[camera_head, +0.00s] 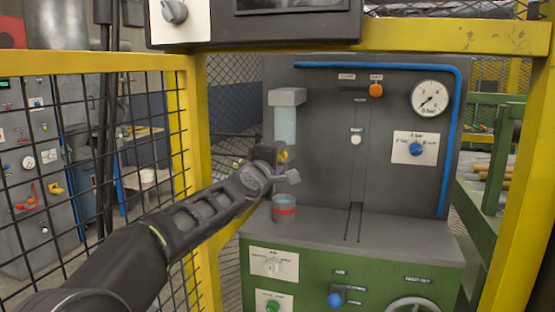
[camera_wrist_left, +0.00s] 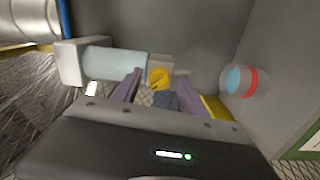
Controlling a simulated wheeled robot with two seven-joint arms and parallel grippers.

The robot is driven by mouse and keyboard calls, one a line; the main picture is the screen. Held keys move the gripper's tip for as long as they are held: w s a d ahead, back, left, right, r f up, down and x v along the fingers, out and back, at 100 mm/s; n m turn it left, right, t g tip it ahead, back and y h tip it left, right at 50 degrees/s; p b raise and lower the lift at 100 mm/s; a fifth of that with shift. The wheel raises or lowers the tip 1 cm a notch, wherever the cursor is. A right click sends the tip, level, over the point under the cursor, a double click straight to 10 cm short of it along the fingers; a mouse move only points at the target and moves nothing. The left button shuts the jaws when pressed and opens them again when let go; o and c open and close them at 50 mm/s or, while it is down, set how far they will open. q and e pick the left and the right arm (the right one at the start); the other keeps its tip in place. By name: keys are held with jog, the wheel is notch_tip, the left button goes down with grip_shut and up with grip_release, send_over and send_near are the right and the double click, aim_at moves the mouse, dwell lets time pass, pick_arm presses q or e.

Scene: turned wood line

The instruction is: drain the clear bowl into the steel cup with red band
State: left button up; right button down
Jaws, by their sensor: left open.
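The clear bowl (camera_head: 285,126) hangs upright under a grey block on the dark panel; it also shows lying sideways in the left wrist view (camera_wrist_left: 115,64). At its lower end is a yellow tap knob (camera_wrist_left: 159,77), partly showing in the head view (camera_head: 284,155). The steel cup with red band (camera_head: 284,209) stands on the grey ledge below the bowl; the wrist view shows pale blue inside it (camera_wrist_left: 234,79). My left gripper (camera_head: 286,165) is open at the bowl's lower end. In the wrist view its fingers (camera_wrist_left: 159,86) lie either side of the knob; contact cannot be told.
The panel carries an orange knob (camera_head: 376,90), a gauge (camera_head: 431,98) and a blue knob (camera_head: 416,149). The grey ledge (camera_head: 400,245) is clear right of the cup.

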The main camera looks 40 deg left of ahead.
pick_arm(q)
jog(key=v, duration=0.7)
jog(key=shift+s+d, duration=0.15)
jog(key=shift+s, duration=0.2)
dwell(0.4)
